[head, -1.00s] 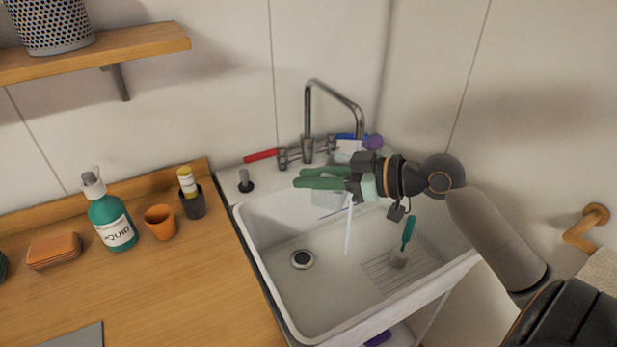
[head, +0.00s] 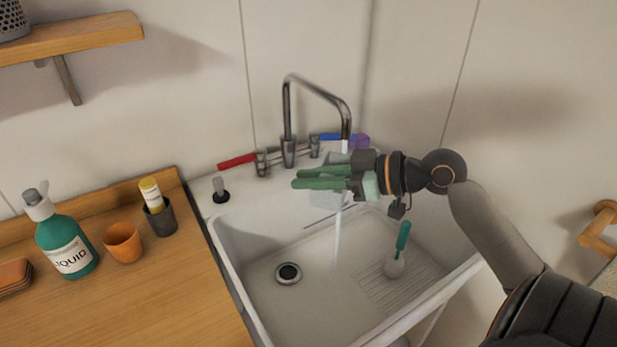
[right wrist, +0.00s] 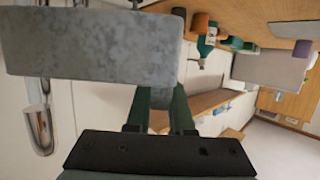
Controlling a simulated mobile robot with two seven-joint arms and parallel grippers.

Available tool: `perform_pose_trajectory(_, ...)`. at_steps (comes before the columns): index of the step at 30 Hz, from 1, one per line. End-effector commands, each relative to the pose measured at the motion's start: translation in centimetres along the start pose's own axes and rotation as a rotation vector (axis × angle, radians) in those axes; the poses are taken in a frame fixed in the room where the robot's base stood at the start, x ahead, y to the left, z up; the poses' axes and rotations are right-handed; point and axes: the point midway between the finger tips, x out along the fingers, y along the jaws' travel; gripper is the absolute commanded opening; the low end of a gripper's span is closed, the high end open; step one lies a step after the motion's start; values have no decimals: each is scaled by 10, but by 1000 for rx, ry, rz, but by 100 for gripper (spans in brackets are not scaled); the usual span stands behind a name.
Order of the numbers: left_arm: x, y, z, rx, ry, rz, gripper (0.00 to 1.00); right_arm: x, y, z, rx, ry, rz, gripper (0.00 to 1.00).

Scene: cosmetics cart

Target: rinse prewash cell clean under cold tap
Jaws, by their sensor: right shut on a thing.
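My right gripper (head: 300,178), with green fingers, reaches in from the right over the sink and is shut on the prewash cell. The cell shows as a pale, see-through block (head: 325,200) below the fingers. In the right wrist view the cell (right wrist: 95,48) is a large grey, mottled slab at the fingers. The tap (head: 318,92) has a curved chrome spout, and a water stream (head: 337,240) falls from it into the sink. The stream passes close to the cell and fingers; I cannot tell whether it strikes the cell. The blue handle (head: 333,137) is partly visible behind. My left gripper is not in view.
The white sink (head: 325,290) has a drain (head: 288,273) and a green-handled brush (head: 403,238) standing in it. A red handle (head: 237,161) is left of the spout. A soap bottle (head: 64,243), orange cup (head: 123,242) and dark cup (head: 160,217) stand on the wooden counter.

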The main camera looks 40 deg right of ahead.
Motion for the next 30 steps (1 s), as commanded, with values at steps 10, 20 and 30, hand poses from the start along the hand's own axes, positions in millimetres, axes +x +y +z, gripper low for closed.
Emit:
perform_pose_trajectory(10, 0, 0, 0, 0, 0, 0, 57, 0, 0, 0, 0, 1, 0, 0)
perform_pose_trajectory(20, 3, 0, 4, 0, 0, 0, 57, -1, 25, 1, 0, 1, 2, 0)
perform_pose_trajectory(30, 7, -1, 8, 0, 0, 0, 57, -3, 53, 1, 0, 1, 1, 0)
